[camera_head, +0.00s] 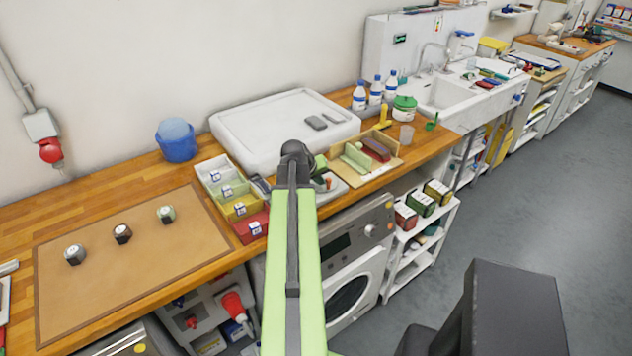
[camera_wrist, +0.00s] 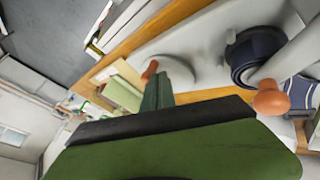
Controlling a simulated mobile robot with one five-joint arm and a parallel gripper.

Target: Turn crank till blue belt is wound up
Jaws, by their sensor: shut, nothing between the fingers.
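The dark blue belt (camera_wrist: 250,55) shows in the wrist view as a roll on a pale grey device, right of my fingers. An orange knob (camera_wrist: 270,98) sits beside it, next to a pale grey bar (camera_wrist: 292,60) that looks like the crank arm. A second orange piece (camera_wrist: 150,70) shows close to my fingertips; I cannot tell whether they touch it. My gripper (camera_wrist: 158,90) is shut and empty. In the head view my arm hides the gripper and most of the device, leaving a grey and red part (camera_head: 327,184) visible.
Behind is a white tray (camera_head: 240,125). To the right is a wooden tray (camera_head: 345,175) with green and dark red blocks. A washing machine (camera_head: 345,255) stands below.

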